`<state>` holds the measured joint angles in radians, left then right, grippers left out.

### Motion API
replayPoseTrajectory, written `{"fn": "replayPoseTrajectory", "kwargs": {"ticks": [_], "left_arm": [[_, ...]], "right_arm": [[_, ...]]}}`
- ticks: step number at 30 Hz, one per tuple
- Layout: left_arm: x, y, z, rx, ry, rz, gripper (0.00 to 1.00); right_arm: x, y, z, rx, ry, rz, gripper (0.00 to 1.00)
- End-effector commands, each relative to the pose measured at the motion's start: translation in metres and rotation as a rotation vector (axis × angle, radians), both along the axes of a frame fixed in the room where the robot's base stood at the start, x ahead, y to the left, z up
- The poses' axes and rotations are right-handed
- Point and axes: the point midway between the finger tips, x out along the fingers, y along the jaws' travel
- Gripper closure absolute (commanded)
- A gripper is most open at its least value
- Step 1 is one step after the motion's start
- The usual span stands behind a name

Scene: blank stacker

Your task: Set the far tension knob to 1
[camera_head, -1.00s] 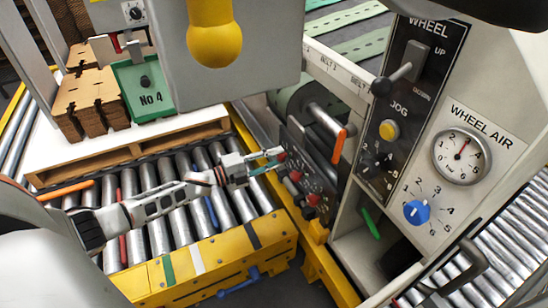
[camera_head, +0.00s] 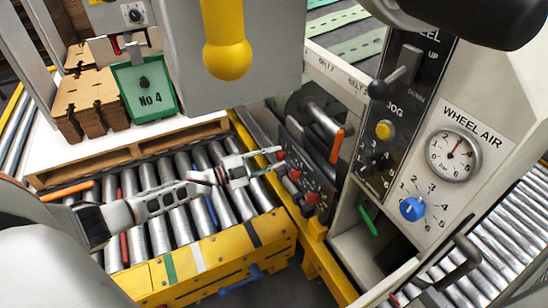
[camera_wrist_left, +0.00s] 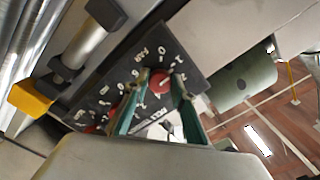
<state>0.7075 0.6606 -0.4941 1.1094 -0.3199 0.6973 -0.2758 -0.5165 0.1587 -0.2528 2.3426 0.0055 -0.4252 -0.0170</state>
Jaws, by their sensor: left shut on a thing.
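The dark tension panel (camera_head: 318,182) stands beside the roller bed in the head view and carries several red knobs. The far tension knob (camera_head: 281,155) is the one farthest back. In the left wrist view the red far knob (camera_wrist_left: 160,82) sits near the "FAR" lettering, with white numbers around it. My left gripper (camera_head: 274,160) is at this knob, and its teal fingers are shut on it from both sides in the wrist view (camera_wrist_left: 155,95). The number the knob points to cannot be read clearly. My right gripper is not in view.
Other red knobs (camera_head: 312,197) lie nearer on the same panel. An orange-ended lever (camera_head: 337,146) rises just behind it. The grey console (camera_head: 490,110) with gauge and blue knob (camera_head: 412,209) stands right. The yellow-edged roller bed (camera_head: 215,265) lies under my left arm.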

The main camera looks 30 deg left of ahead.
Motion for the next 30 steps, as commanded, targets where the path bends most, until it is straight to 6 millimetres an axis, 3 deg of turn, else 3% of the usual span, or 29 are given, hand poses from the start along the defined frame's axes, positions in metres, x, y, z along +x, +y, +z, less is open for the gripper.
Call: {"fn": "replayPoseTrajectory", "kwargs": {"ticks": [9,10,11,12,23,30], "left_arm": [[0.000,0.000,-0.001,0.001,0.001,0.000,0.97],[0.000,0.000,-0.001,0.001,0.001,0.000,0.68],[0.000,0.000,-0.001,0.001,0.001,0.000,0.60],[0.000,0.000,-0.001,0.001,0.001,0.000,0.59],[-0.002,0.001,-0.001,0.002,0.001,0.000,0.59],[-0.031,0.018,-0.002,0.003,0.004,0.000,0.59]], "right_arm": [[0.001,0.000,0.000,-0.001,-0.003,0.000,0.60],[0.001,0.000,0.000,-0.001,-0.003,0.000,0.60],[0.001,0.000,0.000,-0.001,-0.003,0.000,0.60],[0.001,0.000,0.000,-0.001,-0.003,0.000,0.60],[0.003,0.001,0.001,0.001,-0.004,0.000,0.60],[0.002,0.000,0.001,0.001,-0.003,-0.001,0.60]]}}
